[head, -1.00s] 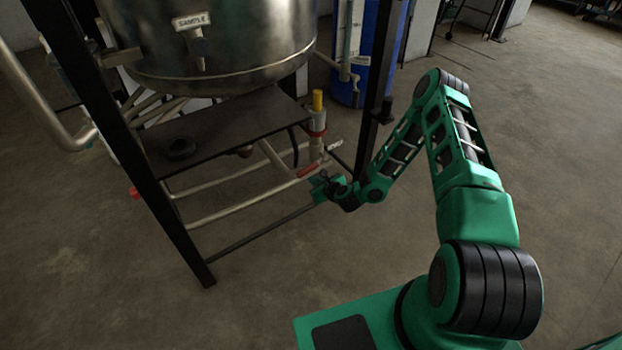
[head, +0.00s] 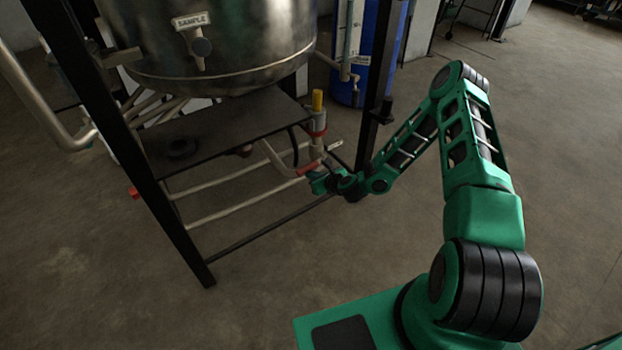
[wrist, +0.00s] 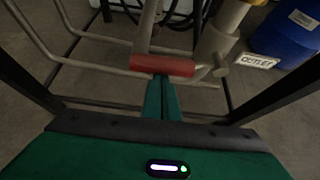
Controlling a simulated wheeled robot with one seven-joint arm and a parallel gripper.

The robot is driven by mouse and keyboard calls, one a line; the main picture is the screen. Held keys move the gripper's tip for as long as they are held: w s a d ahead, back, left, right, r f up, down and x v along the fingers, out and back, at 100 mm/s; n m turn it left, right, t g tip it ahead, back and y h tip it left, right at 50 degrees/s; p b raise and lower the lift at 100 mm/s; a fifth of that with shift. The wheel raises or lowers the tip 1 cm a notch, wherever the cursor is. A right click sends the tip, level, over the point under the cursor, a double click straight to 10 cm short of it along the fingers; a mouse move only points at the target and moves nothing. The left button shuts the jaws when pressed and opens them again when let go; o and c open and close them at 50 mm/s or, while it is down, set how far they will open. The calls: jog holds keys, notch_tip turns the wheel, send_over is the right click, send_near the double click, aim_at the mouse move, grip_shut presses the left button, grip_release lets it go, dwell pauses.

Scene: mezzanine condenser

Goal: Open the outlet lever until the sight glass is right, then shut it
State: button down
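The red outlet lever (head: 308,168) is on the pipework below the tank, beside the yellow-topped valve (head: 317,101). In the wrist view the lever (wrist: 163,66) lies crosswise just ahead of my fingertips. My gripper (head: 314,180) is at the lever; in the wrist view its two green fingers (wrist: 161,79) are together, with their tips at the lever's near side. They look shut with nothing between them; whether they touch the lever is not clear. A clear upright tube with a scale, perhaps the sight glass (head: 349,30), stands before the blue drum; its level is unreadable.
A white OUTLET tag (wrist: 257,60) is right of the lever. The steel tank (head: 215,50) carries a SAMPLE tag (head: 191,20). Black frame legs (head: 160,190) and a dark shelf (head: 225,130) stand close by.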

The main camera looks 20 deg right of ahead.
jog(key=shift+r, duration=0.25)
notch_tip(320, 180, down, 4)
jog(key=v, duration=1)
jog(key=shift+s, duration=0.35)
jog(key=shift+d, duration=0.1)
